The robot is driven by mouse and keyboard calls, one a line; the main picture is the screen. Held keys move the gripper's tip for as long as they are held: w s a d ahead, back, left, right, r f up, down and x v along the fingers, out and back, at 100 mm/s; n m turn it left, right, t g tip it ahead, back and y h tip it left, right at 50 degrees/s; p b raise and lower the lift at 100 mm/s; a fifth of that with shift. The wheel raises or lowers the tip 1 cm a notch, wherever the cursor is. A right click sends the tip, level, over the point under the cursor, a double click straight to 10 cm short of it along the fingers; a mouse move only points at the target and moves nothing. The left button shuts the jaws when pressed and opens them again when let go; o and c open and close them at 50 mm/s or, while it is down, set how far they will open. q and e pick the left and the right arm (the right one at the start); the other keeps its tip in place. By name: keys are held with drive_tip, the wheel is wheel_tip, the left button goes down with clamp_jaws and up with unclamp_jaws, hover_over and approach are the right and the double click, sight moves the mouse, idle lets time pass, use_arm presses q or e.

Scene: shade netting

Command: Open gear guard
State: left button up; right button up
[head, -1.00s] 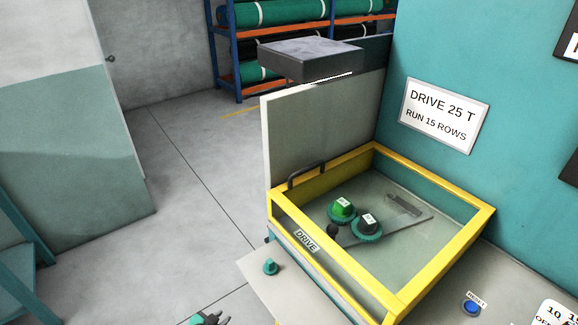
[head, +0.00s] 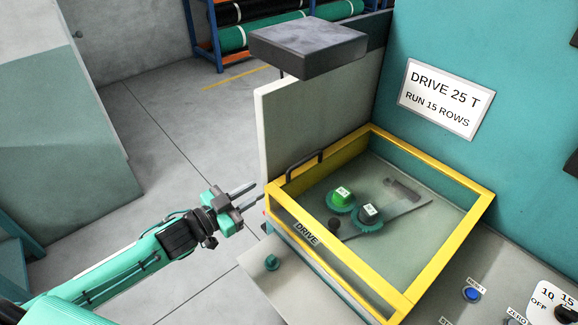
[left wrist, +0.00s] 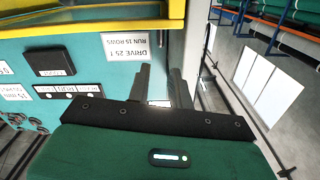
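The gear guard (head: 415,266) is a yellow-framed box with a clear top, lying closed over the drive. In the left wrist view the two fingers (left wrist: 159,74) stand apart, with the yellow frame (left wrist: 100,20) at upper left. My right gripper is not in view.
A pale upright panel (head: 315,125) and a grey block (head: 308,45) stand behind the handle. A teal knob (head: 271,262) sits on the ledge in front. A blue button (head: 471,294) is at the lower right.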

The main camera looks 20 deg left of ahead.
sight(290, 168)
use_arm(q)
drive_tip(key=p+x, duration=0.4)
drive_tip(key=x, duration=0.7)
drive_tip(key=shift+w+r, duration=0.1)
drive_tip(key=shift+w+d, duration=0.4)
drive_tip(key=shift+w, duration=0.2)
clamp_jaws()
